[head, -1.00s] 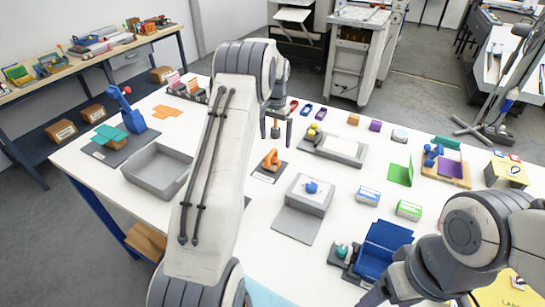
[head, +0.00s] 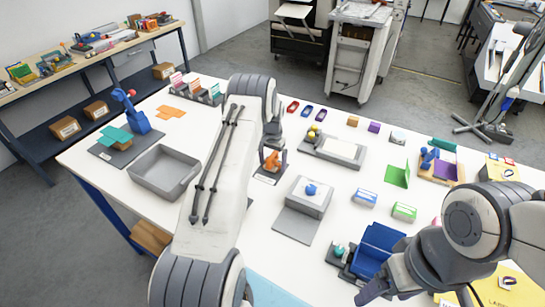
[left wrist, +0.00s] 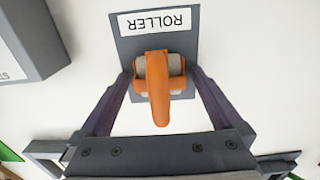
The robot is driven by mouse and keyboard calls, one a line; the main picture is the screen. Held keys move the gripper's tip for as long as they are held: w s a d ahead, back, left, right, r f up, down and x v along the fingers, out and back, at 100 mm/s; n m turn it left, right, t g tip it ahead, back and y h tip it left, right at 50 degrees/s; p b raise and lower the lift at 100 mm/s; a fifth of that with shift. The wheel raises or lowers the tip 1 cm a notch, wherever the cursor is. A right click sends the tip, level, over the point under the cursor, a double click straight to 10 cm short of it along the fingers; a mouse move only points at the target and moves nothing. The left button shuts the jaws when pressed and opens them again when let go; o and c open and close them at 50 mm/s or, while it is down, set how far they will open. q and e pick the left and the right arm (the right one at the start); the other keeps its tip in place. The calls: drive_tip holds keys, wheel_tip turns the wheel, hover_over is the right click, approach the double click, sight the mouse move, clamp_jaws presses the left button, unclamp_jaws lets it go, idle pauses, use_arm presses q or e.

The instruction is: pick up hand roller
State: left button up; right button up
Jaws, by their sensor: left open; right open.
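The hand roller (head: 272,161) is orange with a light grey roller and sits on a dark grey mat (head: 266,178) near the middle of the table. In the left wrist view the roller (left wrist: 157,88) lies on its mat (left wrist: 185,42), which bears a label reading ROLLER. My left gripper (head: 271,149) is open, with one finger on each side of the orange roller; its fingers also show in the left wrist view (left wrist: 158,82). I cannot tell whether they touch it. My right gripper (head: 366,296) is at the lower right, far from the roller; its fingers are only partly seen.
A grey tray (head: 160,186) lies to the left. A grey holder with a white pad (head: 340,147) is behind right. Blue and green boxes (head: 404,212) stand further right.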

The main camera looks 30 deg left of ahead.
sight(275, 162)
use_arm(q)
drive_tip(key=c, duration=1.5)
drive_tip(key=shift+r, duration=0.15)
drive_tip(key=shift+r+b, duration=0.65)
drive_tip(key=shift+r, duration=0.05)
drive_tip(key=r+b, duration=0.1)
drive_tip(key=d+r, duration=0.1)
drive_tip(key=shift+w+r+b, duration=0.2)
drive_tip(key=shift+r+b, duration=0.1)
drive_tip(key=shift+b, duration=0.05)
drive_tip(key=w+d+r+b, duration=0.2)
drive_tip(key=d+r, duration=0.4)
drive_tip(key=d, duration=0.4)
drive_tip(key=shift+w+d+r+b, duration=0.15)
drive_tip(key=shift+w+r+b, duration=0.25)
drive_tip(key=shift+b, duration=0.25)
